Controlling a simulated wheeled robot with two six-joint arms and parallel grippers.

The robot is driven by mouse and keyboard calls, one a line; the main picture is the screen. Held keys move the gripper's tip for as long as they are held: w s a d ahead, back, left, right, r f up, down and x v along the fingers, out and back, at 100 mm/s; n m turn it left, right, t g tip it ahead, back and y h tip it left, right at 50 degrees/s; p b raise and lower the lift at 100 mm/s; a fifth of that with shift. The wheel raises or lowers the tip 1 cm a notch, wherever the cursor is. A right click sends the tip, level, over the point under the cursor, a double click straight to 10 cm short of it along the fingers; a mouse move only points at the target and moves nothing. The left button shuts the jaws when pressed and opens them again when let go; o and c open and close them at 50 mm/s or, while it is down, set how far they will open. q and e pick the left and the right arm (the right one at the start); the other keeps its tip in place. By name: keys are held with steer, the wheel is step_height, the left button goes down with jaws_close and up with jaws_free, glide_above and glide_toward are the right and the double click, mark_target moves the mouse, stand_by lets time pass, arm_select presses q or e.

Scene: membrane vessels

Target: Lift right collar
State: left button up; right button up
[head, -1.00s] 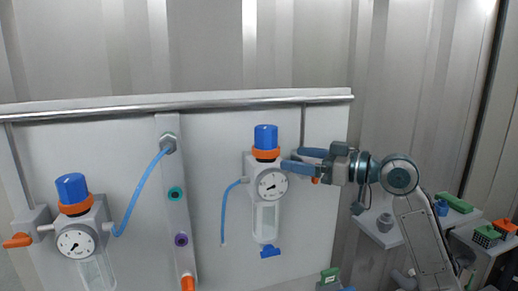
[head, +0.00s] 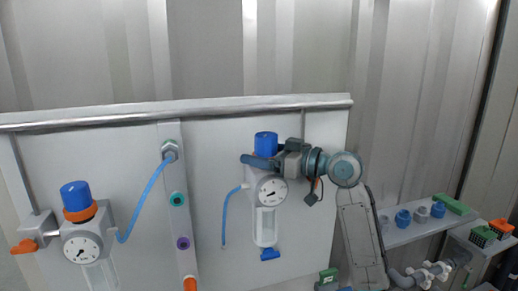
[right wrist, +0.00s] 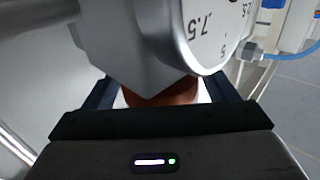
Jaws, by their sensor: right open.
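The right vessel has a blue knob (head: 265,143) on top, a grey head with a gauge (head: 269,191) and a clear bowl (head: 265,225). Its orange collar is hidden behind my gripper in the head view. The collar shows in the right wrist view (right wrist: 162,91) as a dark orange band below the grey head. My right gripper (head: 262,158) reaches in from the right at collar height, just under the knob. Its jaws are open, with one finger on each side of the collar. Contact with the collar cannot be told. My left gripper is not in view.
The left vessel (head: 82,244) with its own orange collar (head: 80,214) hangs on the same white panel (head: 230,133). A blue hose (head: 142,205) runs to the middle post. A shelf with blue and grey fittings (head: 403,218) stands at the right.

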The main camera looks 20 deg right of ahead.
steer(key=shift+w+a, duration=0.3)
steer(key=shift+a, duration=0.05)
steer(key=c, duration=1.4)
steer(key=shift+r+p, duration=0.5)
steer(key=shift+r, duration=0.3)
steer(key=o, duration=1.4)
steer(key=shift+d+f, duration=0.1)
